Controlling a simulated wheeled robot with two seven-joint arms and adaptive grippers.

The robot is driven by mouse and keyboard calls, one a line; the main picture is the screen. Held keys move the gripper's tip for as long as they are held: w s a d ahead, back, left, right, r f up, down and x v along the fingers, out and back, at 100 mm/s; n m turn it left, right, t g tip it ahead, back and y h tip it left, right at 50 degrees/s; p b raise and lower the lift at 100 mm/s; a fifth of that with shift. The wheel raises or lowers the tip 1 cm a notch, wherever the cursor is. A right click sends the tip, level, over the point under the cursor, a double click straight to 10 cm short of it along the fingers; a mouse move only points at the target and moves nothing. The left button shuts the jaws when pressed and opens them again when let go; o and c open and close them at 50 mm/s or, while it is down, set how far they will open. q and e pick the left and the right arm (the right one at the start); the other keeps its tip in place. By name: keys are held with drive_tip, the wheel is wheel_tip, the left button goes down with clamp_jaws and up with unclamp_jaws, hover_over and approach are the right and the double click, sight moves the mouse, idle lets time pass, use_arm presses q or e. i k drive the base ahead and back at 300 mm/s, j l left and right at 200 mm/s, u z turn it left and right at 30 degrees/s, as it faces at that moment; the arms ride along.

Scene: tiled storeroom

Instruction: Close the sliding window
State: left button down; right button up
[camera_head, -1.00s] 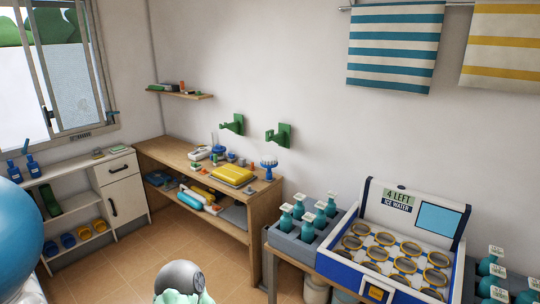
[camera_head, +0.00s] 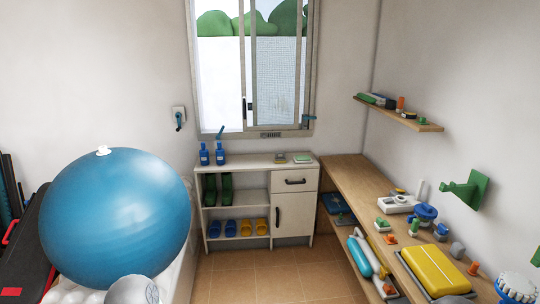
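The sliding window (camera_head: 251,65) is in the back wall, near the top middle of the head view; its top is cut off. A framed sash (camera_head: 277,70) with a fine mesh-like texture stands in the right part of the frame. The left part (camera_head: 217,80) looks clear and bright, and I cannot tell whether it holds glass. A dark handle (camera_head: 249,105) sits on the upright near the middle. A blue lever (camera_head: 309,119) is at the lower right corner of the frame. Neither of my grippers shows in the view.
A white cabinet (camera_head: 293,217) with shelves stands below the window, with blue bottles (camera_head: 220,154) on top. A large blue ball (camera_head: 115,218) fills the left. A wooden workbench (camera_head: 349,182) with several tools runs along the right wall. Tiled floor (camera_head: 250,280) is open between.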

sight(299, 35)
drive_tip(key=i+z, duration=0.2)
drive_tip(key=i, duration=0.3)
drive_tip(key=i+j+z, duration=0.2)
drive_tip(key=i, duration=0.25)
drive_tip(key=i+j+z, duration=0.2)
drive_tip(key=i, duration=0.25)
drive_tip(key=i+j+z, duration=0.2)
drive_tip(key=i, duration=0.25)
drive_tip(key=j, duration=0.1)
